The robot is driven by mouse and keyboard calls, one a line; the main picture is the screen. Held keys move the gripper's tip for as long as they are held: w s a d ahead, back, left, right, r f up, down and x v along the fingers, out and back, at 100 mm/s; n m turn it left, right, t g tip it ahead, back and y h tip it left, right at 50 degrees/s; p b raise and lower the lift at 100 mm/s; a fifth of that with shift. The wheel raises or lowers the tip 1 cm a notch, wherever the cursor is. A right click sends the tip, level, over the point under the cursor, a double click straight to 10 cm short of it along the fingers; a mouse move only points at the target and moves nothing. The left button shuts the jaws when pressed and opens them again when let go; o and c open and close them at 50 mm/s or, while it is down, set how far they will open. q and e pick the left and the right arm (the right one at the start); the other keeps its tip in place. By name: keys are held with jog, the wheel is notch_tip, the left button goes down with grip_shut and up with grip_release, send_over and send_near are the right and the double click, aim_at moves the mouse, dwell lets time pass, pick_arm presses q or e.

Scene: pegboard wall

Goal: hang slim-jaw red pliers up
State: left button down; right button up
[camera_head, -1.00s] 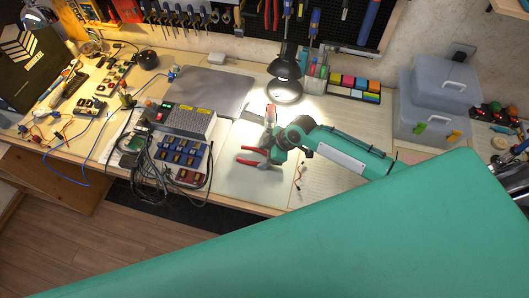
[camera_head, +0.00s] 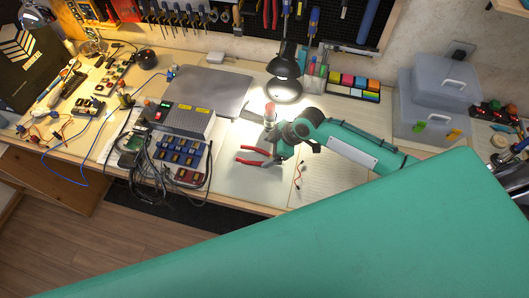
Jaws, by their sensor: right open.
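The pliers (camera_head: 250,161) with red handles lie on the pale mat on the workbench. Their handles spread to the left, and their jaw end is partly hidden by my right gripper. My right gripper (camera_head: 273,160) is open at the jaw end of the pliers, low over the mat. I cannot tell whether its fingers touch them. The pegboard (camera_head: 333,22) rises behind the bench with several tools on it. Another red-handled tool (camera_head: 268,13) hangs there. My left gripper is not in view.
A black lamp (camera_head: 284,68) and a small red-topped item (camera_head: 269,112) stand behind my right gripper. A power supply (camera_head: 185,120) and tangled cables (camera_head: 150,170) lie left of the pliers. Grey bins (camera_head: 433,100) stand at the right. The paper sheet (camera_head: 325,180) is mostly clear.

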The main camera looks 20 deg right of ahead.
jog(key=b+v, duration=0.1)
jog(key=v, duration=0.7)
jog(key=shift+r, duration=0.3)
jog(key=shift+s+d, duration=0.1)
jog(key=shift+d, duration=0.05)
